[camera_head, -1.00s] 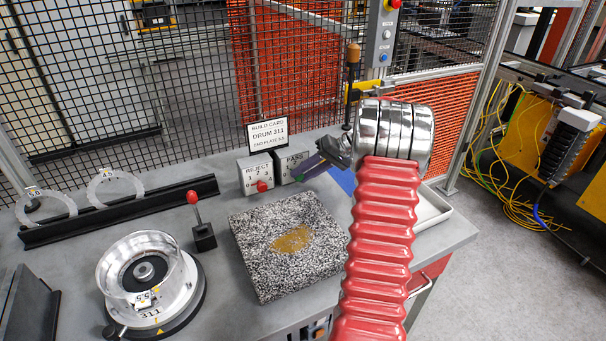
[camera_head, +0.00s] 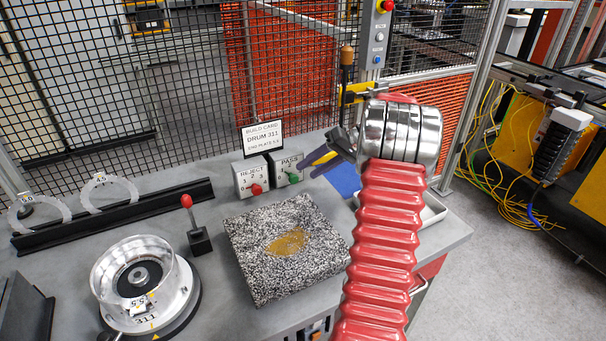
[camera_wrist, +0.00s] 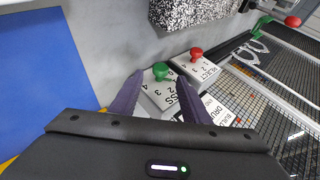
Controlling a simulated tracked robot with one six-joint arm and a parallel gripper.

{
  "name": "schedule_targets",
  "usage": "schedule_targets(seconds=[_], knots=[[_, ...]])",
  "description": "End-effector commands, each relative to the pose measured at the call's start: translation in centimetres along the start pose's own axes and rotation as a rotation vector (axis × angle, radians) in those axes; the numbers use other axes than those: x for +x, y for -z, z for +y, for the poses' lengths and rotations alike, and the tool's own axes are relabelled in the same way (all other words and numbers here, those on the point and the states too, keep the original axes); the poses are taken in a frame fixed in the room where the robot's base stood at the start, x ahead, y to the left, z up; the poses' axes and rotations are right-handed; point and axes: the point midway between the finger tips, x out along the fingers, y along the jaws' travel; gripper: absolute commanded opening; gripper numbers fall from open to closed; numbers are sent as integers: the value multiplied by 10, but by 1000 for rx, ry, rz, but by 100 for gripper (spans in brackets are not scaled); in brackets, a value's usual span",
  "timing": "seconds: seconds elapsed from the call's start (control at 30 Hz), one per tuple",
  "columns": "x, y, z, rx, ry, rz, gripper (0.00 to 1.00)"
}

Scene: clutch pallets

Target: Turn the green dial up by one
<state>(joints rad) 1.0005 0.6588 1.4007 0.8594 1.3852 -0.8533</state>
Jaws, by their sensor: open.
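The green dial (camera_head: 293,177) is on the front of the white PASS box (camera_head: 283,164), right of the REJECT box (camera_head: 249,177) with its red dial (camera_head: 256,189). In the wrist view the green dial (camera_wrist: 161,71) shows between and beyond my finger tips, with nothing gripping it. My gripper (camera_head: 318,166) is open and empty, just right of the PASS box in the head view. In the wrist view its two purple fingers (camera_wrist: 162,88) are spread, with the PASS box partly between them. Which number the green dial points to is too small to tell.
A build card (camera_head: 262,137) stands behind the boxes. A speckled stone block (camera_head: 288,249) lies in front. A red-knobbed lever (camera_head: 196,230) and a metal drum (camera_head: 146,283) stand left. A blue mat (camera_head: 345,182) lies right of the gripper.

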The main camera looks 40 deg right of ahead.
Motion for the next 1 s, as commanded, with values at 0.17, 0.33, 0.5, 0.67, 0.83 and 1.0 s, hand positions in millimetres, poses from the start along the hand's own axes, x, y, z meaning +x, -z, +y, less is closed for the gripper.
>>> schedule_targets(seconds=[0.17,0.33,0.5,0.67,0.83,1.0], knots=[[-33,0,1,0,-2,2,42],[-61,0,1,0,-1,2,42],[-79,0,1,1,-1,0,42],[-84,0,0,1,0,-1,42],[-84,0,0,1,0,-1,42],[-83,0,0,1,0,-1,42]])
